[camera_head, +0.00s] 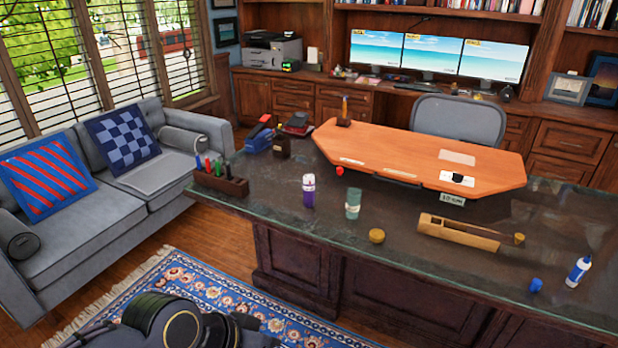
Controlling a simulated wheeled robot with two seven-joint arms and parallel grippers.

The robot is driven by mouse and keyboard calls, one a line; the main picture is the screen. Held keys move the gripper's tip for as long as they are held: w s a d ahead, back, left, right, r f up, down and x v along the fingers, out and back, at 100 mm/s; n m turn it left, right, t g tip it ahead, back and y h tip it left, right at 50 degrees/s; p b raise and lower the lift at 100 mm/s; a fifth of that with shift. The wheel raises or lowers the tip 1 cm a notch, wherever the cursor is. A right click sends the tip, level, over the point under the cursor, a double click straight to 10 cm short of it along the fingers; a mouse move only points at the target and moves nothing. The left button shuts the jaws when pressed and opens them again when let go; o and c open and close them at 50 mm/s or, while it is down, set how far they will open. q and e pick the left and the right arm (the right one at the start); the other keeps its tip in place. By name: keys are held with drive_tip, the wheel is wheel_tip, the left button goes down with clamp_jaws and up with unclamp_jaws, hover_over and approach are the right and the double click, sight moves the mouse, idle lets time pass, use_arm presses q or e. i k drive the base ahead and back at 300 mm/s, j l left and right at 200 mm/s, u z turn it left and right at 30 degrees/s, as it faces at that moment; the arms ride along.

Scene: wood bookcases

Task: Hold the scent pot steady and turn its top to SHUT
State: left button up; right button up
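Several small items that could be the scent pot stand on the dark glossy desk top (300,226), and I cannot tell which one it is. A purple and white container (308,190) stands upright near the desk's middle. A pale green container with a lighter band (353,203) stands upright to its right. A low round yellow-brown pot or lid (377,236) lies nearer the front edge. No SHUT marking is readable. Neither gripper shows in the head view, and nothing is seen touching these items.
A long wooden box (458,233), a blue cap (536,285) and a white-blue bottle (579,271) are on the right. A pen holder (221,179) is at the left end. An orange-brown raised board (400,153) covers the back. The front middle is mostly clear.

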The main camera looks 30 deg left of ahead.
sight(309, 179)
drive_tip(key=i+j+z, duration=0.1)
drive_tip(key=j, duration=0.35)
drive_tip(key=i+j, duration=0.25)
drive_tip(key=j, duration=0.25)
drive_tip(key=i+j+z, duration=0.15)
drive_tip(key=j, duration=0.35)
drive_tip(key=i+j+z, duration=0.1)
drive_tip(key=j, duration=0.4)
drive_tip(key=i+j+z, duration=0.1)
drive_tip(key=j, duration=0.4)
drive_tip(key=i+j, duration=0.1)
drive_tip(key=j, duration=0.4)
drive_tip(key=i+j+z, duration=0.15)
drive_tip(key=j, duration=0.4)
